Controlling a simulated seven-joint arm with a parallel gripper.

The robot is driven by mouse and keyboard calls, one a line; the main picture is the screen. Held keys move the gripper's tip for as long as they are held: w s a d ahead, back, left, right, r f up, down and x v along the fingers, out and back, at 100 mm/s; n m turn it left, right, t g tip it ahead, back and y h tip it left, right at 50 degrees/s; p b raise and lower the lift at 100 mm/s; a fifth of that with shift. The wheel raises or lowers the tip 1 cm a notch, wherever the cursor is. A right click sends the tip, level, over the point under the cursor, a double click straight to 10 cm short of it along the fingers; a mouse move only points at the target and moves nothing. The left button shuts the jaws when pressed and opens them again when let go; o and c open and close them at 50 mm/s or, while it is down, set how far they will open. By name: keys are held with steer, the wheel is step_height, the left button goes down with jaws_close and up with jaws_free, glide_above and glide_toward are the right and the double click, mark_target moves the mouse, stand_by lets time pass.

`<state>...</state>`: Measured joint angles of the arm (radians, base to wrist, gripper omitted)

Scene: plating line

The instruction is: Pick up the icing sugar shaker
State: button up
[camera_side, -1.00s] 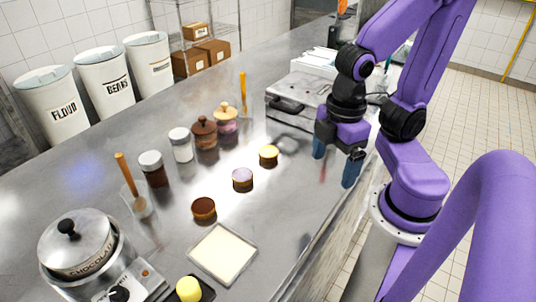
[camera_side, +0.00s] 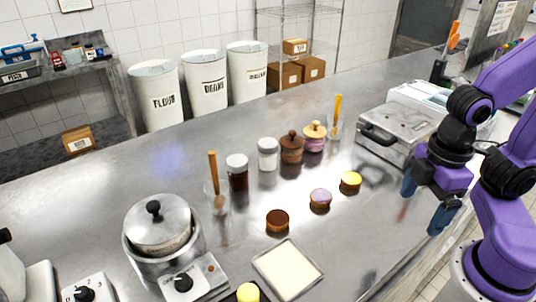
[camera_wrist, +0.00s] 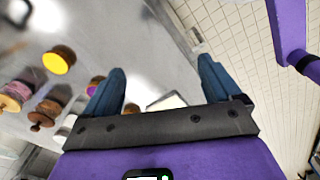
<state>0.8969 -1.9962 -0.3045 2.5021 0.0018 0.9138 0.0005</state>
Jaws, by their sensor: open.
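In the side view a glass shaker with white contents and a pale lid (camera_side: 268,154), which looks like the icing sugar shaker, stands upright on the steel counter (camera_side: 345,225). A similar shaker with dark contents (camera_side: 238,172) stands just left of it. My gripper (camera_side: 424,203) is open and empty, its blue fingers pointing down near the counter's right edge, well right of the shakers. In the wrist view my gripper (camera_wrist: 162,72) also has nothing between its fingers. A pale shape at lower left there may be the shaker, partly hidden by my gripper.
A brown lidded jar (camera_side: 291,148) and a purple jar (camera_side: 314,137) stand right of the white shaker. Yellow (camera_side: 350,181), purple (camera_side: 320,198) and brown (camera_side: 277,220) tarts lie in front. A metal appliance (camera_side: 392,133) sits behind my gripper. A chocolate pot (camera_side: 158,228) is at left.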

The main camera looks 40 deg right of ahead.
steer(key=shift+c, duration=0.4)
steer(key=c, duration=0.4)
